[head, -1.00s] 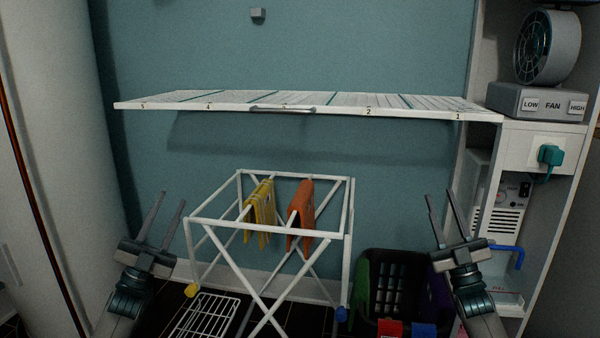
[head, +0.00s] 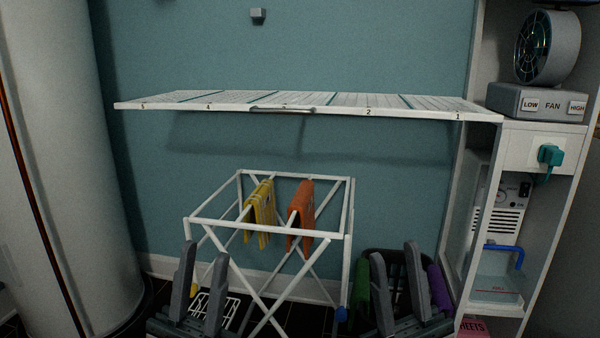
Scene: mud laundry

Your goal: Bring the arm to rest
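My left gripper (head: 203,255) is low in the head view, left of centre, with its two grey fingers pointing up and apart. It is open, with no object seen held between the fingers. It overlaps the lower left of the white drying rack (head: 205,224) in the picture. My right gripper (head: 394,252) is low and right of centre, also open with its fingers up. It stands in front of the dark basket (head: 430,262) and hides much of it. I cannot tell how far either gripper is from the things behind it.
A yellow cloth (head: 261,212) and an orange cloth (head: 301,215) hang on the rack. A white slatted shelf (head: 330,104) spans the wall above. A cabinet (head: 535,138) with a fan (head: 546,47) stands at right. A white column (head: 70,150) stands at left.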

